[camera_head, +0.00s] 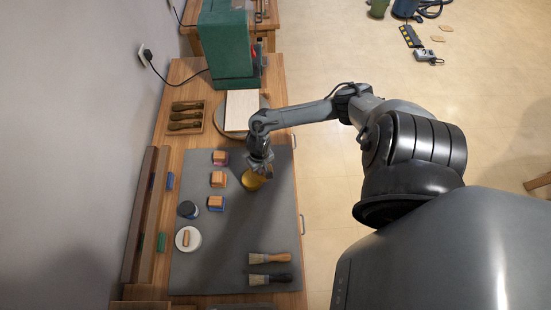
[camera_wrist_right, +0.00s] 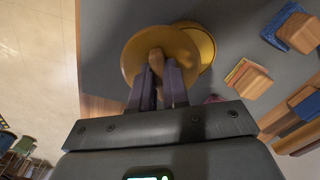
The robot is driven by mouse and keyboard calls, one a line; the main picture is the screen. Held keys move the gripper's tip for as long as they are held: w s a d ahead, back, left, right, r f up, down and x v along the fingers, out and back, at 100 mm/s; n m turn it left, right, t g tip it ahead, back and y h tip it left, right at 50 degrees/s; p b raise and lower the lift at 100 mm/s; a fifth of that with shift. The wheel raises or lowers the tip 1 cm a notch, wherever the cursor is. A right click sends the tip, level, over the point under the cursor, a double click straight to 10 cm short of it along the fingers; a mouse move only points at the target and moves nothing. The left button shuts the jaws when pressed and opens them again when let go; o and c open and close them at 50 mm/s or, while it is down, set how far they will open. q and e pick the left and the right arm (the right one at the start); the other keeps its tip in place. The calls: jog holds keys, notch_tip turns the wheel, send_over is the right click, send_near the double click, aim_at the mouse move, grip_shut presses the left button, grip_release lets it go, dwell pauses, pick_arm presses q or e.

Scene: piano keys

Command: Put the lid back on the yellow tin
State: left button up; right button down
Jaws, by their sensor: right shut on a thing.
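My right gripper (camera_head: 260,164) is over the grey mat. In the right wrist view, its fingers (camera_wrist_right: 160,85) are shut on the wooden knob of the round yellow lid (camera_wrist_right: 135,58). The yellow tin (camera_wrist_right: 205,43) shows behind the lid, offset to the right in that view, with its rim partly covered by the lid. In the head view, the tin (camera_head: 251,183) stands on the mat just below the gripper. The gap between lid and tin, if any, cannot be judged. My left gripper is not in view.
The grey mat (camera_head: 232,235) covers the bench. Several wooden-topped blocks (camera_head: 218,179), a dark jar (camera_head: 187,209), a white round dish (camera_head: 188,239) and two brushes (camera_head: 270,258) lie on it. A green machine (camera_head: 228,45) stands at the back. The mat's middle is clear.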

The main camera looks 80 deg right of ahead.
aim_at(251, 174)
jog(key=w+a+r, duration=0.2)
jog(key=w, duration=0.1)
jog(key=shift+r+p, duration=0.15)
jog(key=shift+p, duration=0.2)
jog(key=shift+w+r, duration=0.2)
jog(key=shift+w, duration=0.2)
jog(key=shift+f+b, duration=0.65)
jog(key=shift+b, duration=0.3)
notch_tip(251, 174, down, 3)
jog(key=b, duration=0.4)
jog(key=shift+r, duration=0.1)
jog(key=shift+f, duration=0.2)
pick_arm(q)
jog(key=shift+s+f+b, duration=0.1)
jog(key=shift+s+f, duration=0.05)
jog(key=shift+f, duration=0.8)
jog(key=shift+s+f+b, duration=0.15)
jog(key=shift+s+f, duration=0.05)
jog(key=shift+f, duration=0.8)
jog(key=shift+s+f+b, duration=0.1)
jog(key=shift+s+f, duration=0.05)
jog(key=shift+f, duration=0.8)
pick_arm(e)
jog(key=shift+f, duration=0.85)
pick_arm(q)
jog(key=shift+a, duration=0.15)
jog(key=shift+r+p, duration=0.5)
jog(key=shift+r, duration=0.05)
